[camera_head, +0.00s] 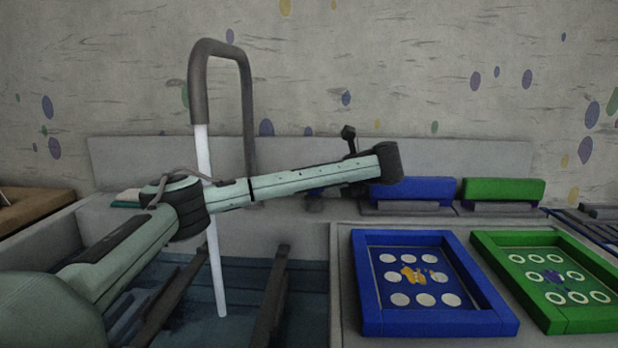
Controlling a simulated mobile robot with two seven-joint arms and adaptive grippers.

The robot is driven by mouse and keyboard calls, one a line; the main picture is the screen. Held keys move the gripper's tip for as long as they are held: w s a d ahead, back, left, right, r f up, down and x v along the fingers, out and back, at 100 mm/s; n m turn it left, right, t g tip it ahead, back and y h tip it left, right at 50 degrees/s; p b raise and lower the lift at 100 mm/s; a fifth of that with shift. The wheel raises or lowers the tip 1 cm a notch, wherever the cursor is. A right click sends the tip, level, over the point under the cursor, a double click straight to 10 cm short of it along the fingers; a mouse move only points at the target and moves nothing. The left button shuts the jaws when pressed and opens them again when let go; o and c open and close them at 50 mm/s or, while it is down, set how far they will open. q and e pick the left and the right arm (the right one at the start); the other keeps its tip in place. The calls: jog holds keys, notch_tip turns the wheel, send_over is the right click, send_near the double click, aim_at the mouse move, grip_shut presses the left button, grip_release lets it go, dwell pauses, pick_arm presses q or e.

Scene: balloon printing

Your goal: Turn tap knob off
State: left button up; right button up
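The dark, arched tap (222,50) stands at the sink, left of centre. A white stream of water (208,180) runs from its spout down into the sink basin. A small black upright piece (348,134), perhaps the tap knob, shows above my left forearm, right of the tap. My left arm (300,183) comes in from the left and crosses in front of the tap, ending at a black joint at the right. My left gripper's fingers are mostly or fully hidden behind this arm, so its hold and opening are unclear. My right gripper is out of view.
A blue-framed tray (490,318) and a green-framed tray (570,320) lie on the counter at the right. A blue block (425,189) and a green block (503,189) stand behind them. A brown box (32,205) is at the far left. A speckled wall closes the back.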

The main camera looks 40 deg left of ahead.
pick_arm(q)
jog(key=shift+w+a, duration=0.1)
jog(key=shift+a, duration=0.1)
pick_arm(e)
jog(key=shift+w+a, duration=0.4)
pick_arm(q)
jog(key=shift+c, duration=0.6)
